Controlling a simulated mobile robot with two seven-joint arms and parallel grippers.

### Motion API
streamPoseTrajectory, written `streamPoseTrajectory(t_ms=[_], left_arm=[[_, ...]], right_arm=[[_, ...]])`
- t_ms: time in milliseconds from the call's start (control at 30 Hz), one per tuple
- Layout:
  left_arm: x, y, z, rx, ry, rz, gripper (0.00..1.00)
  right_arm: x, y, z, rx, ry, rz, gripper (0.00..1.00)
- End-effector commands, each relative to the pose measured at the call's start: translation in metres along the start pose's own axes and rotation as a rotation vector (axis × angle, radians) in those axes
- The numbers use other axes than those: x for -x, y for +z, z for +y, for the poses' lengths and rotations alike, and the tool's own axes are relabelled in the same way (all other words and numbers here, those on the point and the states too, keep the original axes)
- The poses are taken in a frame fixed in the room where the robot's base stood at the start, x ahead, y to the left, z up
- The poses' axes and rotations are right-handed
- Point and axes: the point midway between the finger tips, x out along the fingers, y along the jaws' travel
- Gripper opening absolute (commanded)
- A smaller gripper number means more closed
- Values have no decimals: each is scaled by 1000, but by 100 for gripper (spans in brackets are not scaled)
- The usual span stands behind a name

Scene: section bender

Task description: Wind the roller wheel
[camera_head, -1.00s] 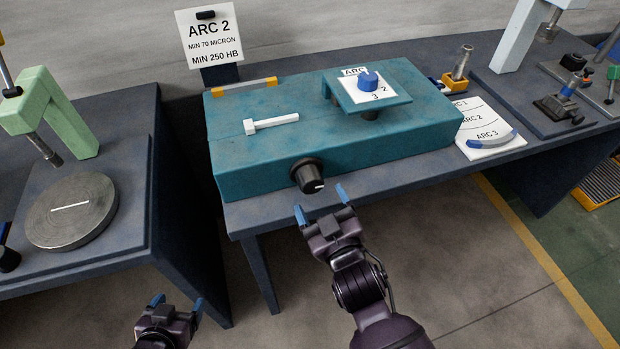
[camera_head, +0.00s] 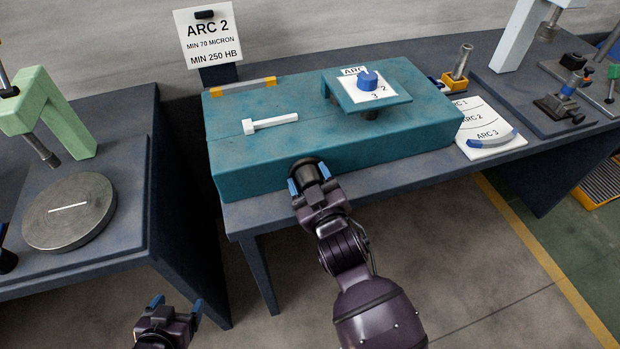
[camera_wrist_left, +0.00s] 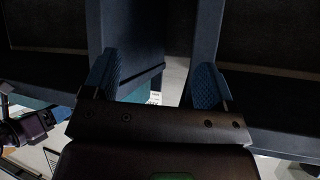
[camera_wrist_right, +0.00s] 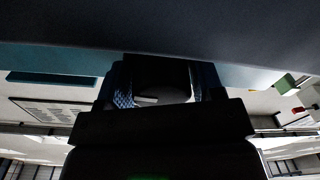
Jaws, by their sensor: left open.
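The roller wheel appears to be the black round knob (camera_head: 305,170) on the front face of the teal bender (camera_head: 240,165). My right gripper (camera_head: 309,180) is at this knob, one blue finger on each side. In the right wrist view the knob (camera_wrist_right: 160,80) with its white mark fills the space between the fingers; I cannot tell whether they press on it. My left gripper (camera_head: 177,304) is open and empty, low in front of the benches. A blue dial (camera_head: 368,81) sits on the bender's raised plate, and a sign (camera_head: 207,40) reading ARC 2 stands behind.
A white T-shaped bar (camera_head: 270,123) lies on the bender's top. A card marked ARC 1 to 3 (camera_head: 487,140) lies right of the bender. A left bench holds a grey disc (camera_head: 70,222) and a green frame (camera_head: 55,115). Open floor lies in front.

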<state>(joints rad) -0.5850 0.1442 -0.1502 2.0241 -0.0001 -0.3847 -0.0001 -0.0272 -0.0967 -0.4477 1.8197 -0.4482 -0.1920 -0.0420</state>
Motion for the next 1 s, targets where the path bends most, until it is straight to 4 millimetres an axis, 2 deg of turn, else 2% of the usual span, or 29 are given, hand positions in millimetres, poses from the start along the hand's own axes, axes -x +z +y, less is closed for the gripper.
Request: streamPoseTrajectory(t_ms=[33, 200, 567, 833, 1000], left_arm=[[0, 0, 0, 0, 0, 0, 79], [0, 0, 0, 0, 0, 1, 79], [3, -8, -1, 0, -1, 9, 79], [11, -16, -4, 2, -5, 16, 79], [18, -12, -5, 5, -9, 1, 79]], right_arm=[[0, 0, 0, 0, 0, 0, 53], [0, 0, 0, 0, 0, 0, 30], [0, -2, 1, 70, -1, 0, 30], [0, -4, 2, 263, -3, -6, 30], [0, -4, 1, 424, -5, -11, 30]])
